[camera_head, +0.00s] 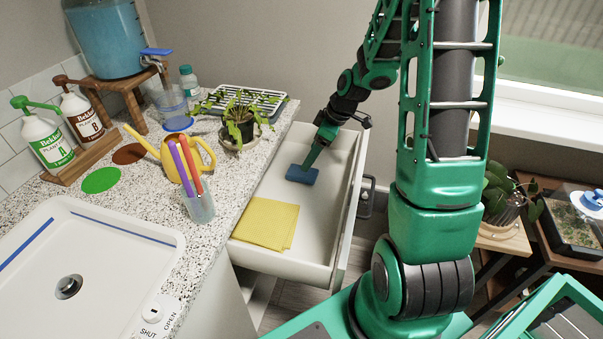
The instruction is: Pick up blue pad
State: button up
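A small blue pad (302,175) shows in the open white drawer (335,225), toward its far part. My gripper (308,165) reaches down into the drawer from the upper right, and its green tip meets the top of the blue pad. I cannot tell whether the fingers are open or shut on the pad. I also cannot tell whether the pad rests on the drawer floor or hangs just above it.
A folded yellow cloth (266,223) lies in the near part of the drawer. A potted plant (238,116) stands on the speckled counter (228,182) beside the drawer. A yellow watering can (178,158) and a cup with markers (200,206) stand near the counter edge.

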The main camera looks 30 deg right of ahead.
aim_at(302, 174)
jog(key=shift+a+x, duration=0.2)
jog(key=shift+x, duration=0.95)
jog(key=shift+s+x, duration=0.15)
jog(key=shift+x, duration=1.05)
jog(key=shift+s+x, duration=0.15)
jog(key=shift+x, duration=1.05)
jog(key=shift+f, duration=0.2)
jog(key=shift+c, duration=0.6)
jog(key=c, duration=1)
